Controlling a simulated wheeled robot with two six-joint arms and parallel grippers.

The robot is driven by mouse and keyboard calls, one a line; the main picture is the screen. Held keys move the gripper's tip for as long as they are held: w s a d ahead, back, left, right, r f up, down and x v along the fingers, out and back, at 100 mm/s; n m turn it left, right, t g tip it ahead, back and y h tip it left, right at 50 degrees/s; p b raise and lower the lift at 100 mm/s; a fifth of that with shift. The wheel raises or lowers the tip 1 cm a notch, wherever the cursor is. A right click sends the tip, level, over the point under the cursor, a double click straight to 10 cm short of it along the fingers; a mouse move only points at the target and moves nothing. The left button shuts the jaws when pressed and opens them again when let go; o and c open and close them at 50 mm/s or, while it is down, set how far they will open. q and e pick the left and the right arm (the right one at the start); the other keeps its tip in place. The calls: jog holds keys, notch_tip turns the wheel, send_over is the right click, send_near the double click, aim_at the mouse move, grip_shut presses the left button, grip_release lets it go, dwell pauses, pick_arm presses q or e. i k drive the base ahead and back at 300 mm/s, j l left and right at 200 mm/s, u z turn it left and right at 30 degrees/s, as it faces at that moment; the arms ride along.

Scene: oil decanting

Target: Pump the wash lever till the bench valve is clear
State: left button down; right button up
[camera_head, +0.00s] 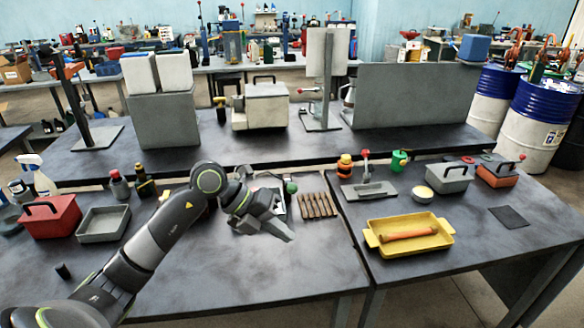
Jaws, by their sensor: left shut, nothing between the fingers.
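A small upright lever with a red knob (365,155) stands on a grey base (369,191) on the right front table. A green ball knob (291,187) rises from a light grey device that is partly hidden behind my left gripper (286,234). I cannot tell which of these is the wash lever, and I cannot make out the bench valve for sure. My left gripper is shut and empty, above the front table near its middle, in front of the green knob and apart from the red-knobbed lever. My right gripper is out of view.
A yellow tray (381,246) with an orange-handled tool lies at the right. A row of brown pieces (317,206) lies between the knobs. A red toolbox (49,217) and grey tray (101,238) stand at the left. The front table is bare below my left gripper.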

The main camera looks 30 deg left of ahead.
aim_at(292, 189)
jog(key=i+j, duration=0.9)
jog(key=i, duration=0.25)
